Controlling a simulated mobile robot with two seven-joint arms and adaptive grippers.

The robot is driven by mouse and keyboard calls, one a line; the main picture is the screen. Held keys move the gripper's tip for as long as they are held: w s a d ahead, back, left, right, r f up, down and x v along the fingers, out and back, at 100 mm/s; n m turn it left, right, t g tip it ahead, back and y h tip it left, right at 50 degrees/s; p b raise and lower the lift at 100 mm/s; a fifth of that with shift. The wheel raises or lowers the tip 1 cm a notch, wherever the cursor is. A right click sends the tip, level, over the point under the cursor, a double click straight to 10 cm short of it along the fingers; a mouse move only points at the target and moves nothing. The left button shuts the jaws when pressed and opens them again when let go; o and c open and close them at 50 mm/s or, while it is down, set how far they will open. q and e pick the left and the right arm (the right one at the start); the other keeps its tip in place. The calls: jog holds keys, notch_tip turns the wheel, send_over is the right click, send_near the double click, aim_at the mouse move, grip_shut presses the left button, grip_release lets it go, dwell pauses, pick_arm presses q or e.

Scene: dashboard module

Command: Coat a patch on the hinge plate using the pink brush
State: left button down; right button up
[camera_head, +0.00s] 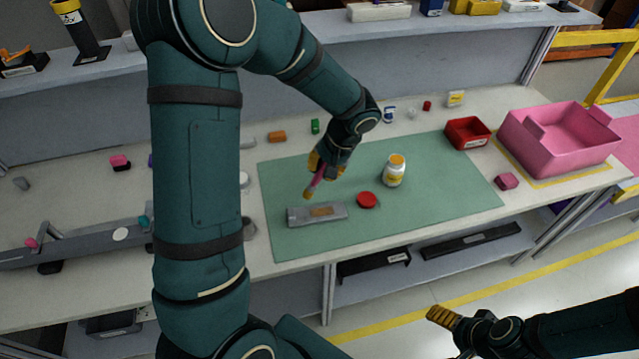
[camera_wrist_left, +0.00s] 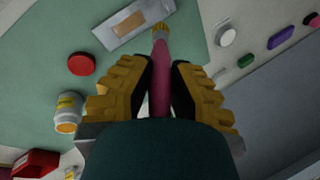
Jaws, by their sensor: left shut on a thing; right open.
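My left gripper (camera_head: 324,166) is shut on the pink brush (camera_head: 317,179), which points down with its yellowish bristle tip toward the hinge plate. The brush also shows between the fingers in the left wrist view (camera_wrist_left: 160,80). The grey hinge plate (camera_head: 297,216) lies on the green mat (camera_head: 450,190), with a tan patch (camera_head: 321,211) on its top. The plate shows in the left wrist view too (camera_wrist_left: 122,31). The bristles look close to the plate's far edge; whether they touch it I cannot tell. My right gripper (camera_head: 440,318) is open and empty, off the table's front at lower right.
A red lid (camera_head: 367,200) lies right of the plate. A white jar with orange contents (camera_head: 394,171) stands open on the mat. A red bin (camera_head: 467,134) and a pink crate (camera_head: 560,149) stand at the right. Small coloured parts lie behind the mat.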

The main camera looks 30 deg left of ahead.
pick_arm(q)
jog(key=shift+f+b, duration=0.5)
jog(key=shift+b, duration=0.05)
jog(key=shift+r, duration=0.1)
